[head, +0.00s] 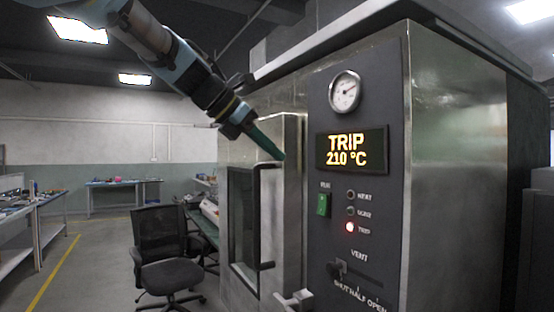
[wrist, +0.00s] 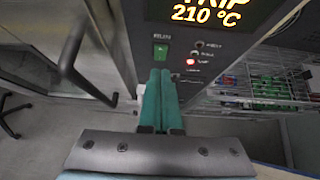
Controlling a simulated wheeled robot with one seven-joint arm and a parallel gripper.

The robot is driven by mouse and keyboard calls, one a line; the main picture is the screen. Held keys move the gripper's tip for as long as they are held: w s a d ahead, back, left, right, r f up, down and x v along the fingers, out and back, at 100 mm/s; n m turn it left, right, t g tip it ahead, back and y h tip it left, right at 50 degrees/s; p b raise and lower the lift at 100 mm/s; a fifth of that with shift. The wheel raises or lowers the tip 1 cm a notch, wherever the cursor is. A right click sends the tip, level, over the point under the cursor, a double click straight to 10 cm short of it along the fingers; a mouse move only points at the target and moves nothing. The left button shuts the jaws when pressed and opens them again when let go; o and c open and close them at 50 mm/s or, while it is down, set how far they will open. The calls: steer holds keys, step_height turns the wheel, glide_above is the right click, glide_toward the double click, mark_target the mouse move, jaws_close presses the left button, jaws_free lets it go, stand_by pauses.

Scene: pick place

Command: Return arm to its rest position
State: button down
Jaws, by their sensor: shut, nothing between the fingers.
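My gripper (head: 275,150) is shut and empty. In the head view its green fingers reach down to the right, in front of the upper part of the oven door (head: 292,200). In the wrist view the two green fingers of my gripper (wrist: 160,80) lie side by side, pointing toward the panel of the oven. The control panel (head: 385,200) is dark, with a display (head: 352,149) reading "TRIP 210 °C". Its red trip lamp (head: 350,227) is lit. A green switch (head: 323,204) sits left of the lamps, and a vent lever (head: 345,270) is below.
The door handle (head: 263,215) stands out from the oven front close to my arm. A black office chair (head: 165,260) is on the floor at the left. Workbenches (head: 40,232) line the left side. The floor between them and the chair is clear.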

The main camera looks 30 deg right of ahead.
stand_by(0.4)
steer(key=w+a+f+m+t+y, duration=0.1)
steer(key=w+a+f+m+y, duration=0.25)
steer(key=a+f, duration=0.75)
steer(key=w+a+f+m+t+y, duration=0.25)
steer(key=w+a+f+m, duration=0.25)
steer(key=a+f, duration=0.65)
steer(key=s+a+f+m+y, duration=0.1)
steer(key=s+a+f+m, duration=0.1)
steer(key=a, duration=0.4)
steer(key=s+a+f+m+g+y, duration=0.1)
steer(key=s+a+f+m, duration=0.2)
steer(key=a+f, duration=0.3)
steer(key=s+a+f+m+y, duration=0.2)
steer(key=s+a+f+m, duration=0.1)
steer(key=a+f+m, duration=0.2)
steer(key=shift+a+f, duration=0.45)
steer(key=shift+f, duration=0.05)
